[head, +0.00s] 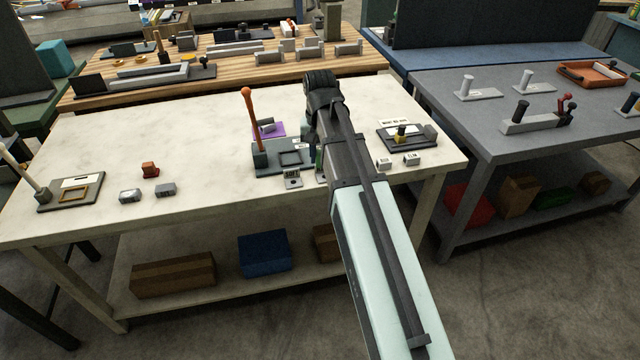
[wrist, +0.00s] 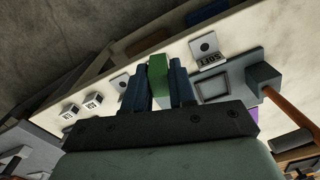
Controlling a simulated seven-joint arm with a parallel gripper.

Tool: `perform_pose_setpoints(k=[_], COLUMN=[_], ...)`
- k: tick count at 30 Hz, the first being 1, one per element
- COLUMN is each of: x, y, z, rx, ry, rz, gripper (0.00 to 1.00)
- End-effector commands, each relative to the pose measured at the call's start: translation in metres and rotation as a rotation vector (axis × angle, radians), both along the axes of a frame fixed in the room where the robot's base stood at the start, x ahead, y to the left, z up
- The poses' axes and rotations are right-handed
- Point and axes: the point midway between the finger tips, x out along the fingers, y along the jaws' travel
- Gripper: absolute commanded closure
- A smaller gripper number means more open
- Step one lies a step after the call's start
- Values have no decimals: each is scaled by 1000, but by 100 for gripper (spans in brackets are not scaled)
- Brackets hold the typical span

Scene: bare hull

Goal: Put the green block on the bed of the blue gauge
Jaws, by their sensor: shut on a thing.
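The green block (wrist: 158,75) is between the two dark blue fingers of my gripper (wrist: 159,84) in the wrist view. The gripper is shut on it. In the head view my arm hides most of the gripper and block. A blue-grey gauge (head: 262,171), which I take for the blue gauge, stands at mid-table with an orange lever upright. Its bed shows as a dark square frame (head: 291,158), just left of my gripper. In the wrist view the frame (wrist: 212,88) lies right of the block, apart from it in the picture. The block's height above the table is unclear.
A small sign (wrist: 207,50) reading "SOFT" stands by the gauge. A purple piece (head: 270,130) lies behind it. Another dark gauge (head: 424,142) and small white blocks (head: 384,165) are to the right. A tan-framed gauge (head: 72,200) sits left. The table's left-middle is mostly clear.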

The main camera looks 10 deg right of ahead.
Motion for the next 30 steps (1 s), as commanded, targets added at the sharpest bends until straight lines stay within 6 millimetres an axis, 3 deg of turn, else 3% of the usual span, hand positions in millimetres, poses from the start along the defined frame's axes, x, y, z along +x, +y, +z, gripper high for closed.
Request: perform_pose_setpoints(k=[3,8,14,30], x=[25,41,59,120], y=[-25,-78,-149,-350], z=[39,53,44,-2], rx=[0,0,0,0], ry=[-4,1,1,1], rz=[-54,-137,-233,-452], gripper=[100,100,100,100])
